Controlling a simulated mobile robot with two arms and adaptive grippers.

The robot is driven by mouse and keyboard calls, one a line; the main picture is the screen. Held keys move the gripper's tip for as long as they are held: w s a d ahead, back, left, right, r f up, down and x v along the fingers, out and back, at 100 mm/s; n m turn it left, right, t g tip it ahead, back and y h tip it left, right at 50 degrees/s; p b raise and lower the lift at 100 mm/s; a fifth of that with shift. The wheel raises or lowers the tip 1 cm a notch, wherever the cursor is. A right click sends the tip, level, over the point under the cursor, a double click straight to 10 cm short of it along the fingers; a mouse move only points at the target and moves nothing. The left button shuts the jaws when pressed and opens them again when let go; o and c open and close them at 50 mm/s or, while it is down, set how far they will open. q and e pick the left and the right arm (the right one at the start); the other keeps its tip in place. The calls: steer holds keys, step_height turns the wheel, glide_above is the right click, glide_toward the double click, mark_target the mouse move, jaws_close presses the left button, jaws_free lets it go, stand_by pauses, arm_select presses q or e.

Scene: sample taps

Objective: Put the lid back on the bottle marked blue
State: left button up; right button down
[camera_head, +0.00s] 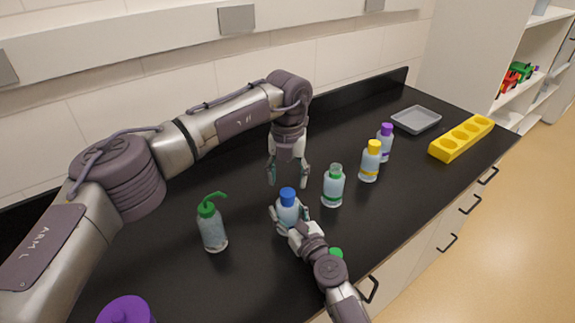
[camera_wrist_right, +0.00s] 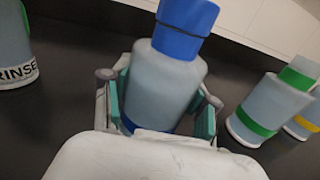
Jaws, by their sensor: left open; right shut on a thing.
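The blue-marked bottle (camera_head: 287,215) stands upright on the black bench with the blue lid (camera_head: 287,195) on its top. In the right wrist view the bottle (camera_wrist_right: 162,88) has a blue band low down, and the lid (camera_wrist_right: 184,28) sits on its neck. I cannot tell how tightly it is seated. My right gripper (camera_head: 288,224) is shut around the bottle's body from the front, a finger on each side. My left gripper (camera_head: 288,181) is open and empty, pointing down just above or behind the lid; the exact gap is unclear.
A green-banded bottle (camera_head: 333,188) with an apparently bare neck stands to the right; a green lid (camera_head: 335,253) lies near the front edge, partly hidden by my right arm. Yellow-lidded (camera_head: 370,162) and purple-lidded (camera_head: 384,145) bottles, a yellow rack (camera_head: 447,149), grey tray (camera_head: 416,129) and rinse bottle (camera_head: 213,230) stand around.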

mark_target(287, 192)
arm_select(q)
steer(key=shift+f, duration=2.1)
jaws_close()
steer(key=m, duration=0.3)
steer(key=shift+m, duration=0.4)
steer(key=m, duration=0.4)
steer(key=shift+o, duration=0.7)
jaws_free()
